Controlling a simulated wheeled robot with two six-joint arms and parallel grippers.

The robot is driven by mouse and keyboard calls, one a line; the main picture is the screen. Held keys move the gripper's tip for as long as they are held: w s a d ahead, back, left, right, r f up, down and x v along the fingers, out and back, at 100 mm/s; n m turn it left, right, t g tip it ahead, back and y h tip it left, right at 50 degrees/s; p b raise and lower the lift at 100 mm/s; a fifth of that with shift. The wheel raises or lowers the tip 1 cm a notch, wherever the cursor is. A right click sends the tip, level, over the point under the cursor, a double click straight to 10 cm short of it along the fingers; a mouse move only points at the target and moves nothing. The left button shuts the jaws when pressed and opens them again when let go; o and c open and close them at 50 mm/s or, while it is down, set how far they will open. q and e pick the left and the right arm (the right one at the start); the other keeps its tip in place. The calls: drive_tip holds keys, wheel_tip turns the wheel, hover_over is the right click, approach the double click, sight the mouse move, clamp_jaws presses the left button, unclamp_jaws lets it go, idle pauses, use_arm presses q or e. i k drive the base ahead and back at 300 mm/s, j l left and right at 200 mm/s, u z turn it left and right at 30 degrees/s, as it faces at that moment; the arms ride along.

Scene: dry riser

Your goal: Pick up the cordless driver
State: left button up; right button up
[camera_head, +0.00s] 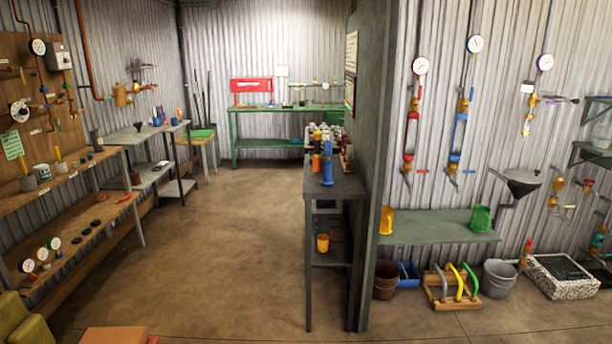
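I cannot make out the cordless driver for sure in the head view; the tools on the far benches are too small to tell apart. Small items stand on the green bench (288,110) at the back wall and on the grey table (146,134) at the left. Neither of my grippers is in view.
A dark narrow bench (336,186) with blue cylinders (327,162) stands beside the partition wall (371,150). A wooden workbench (75,168) runs along the left. Buckets (498,278) and a rack (452,288) stand on the floor at right. The middle floor is clear.

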sight(317, 135)
drive_tip(key=i+j+u, duration=0.35)
drive_tip(key=i, duration=0.45)
drive_tip(key=i+u, duration=0.3)
drive_tip(key=i, duration=0.45)
drive_tip(key=i+z, duration=0.2)
drive_tip(key=i, duration=0.25)
drive_tip(key=i+j+z, duration=0.25)
drive_tip(key=i, duration=0.15)
drive_tip(key=i+j+z, duration=0.2)
drive_tip(key=i, duration=0.25)
drive_tip(key=i+j+z, duration=0.25)
drive_tip(key=i, duration=0.15)
drive_tip(key=i+l, duration=0.05)
drive_tip(key=l, duration=0.05)
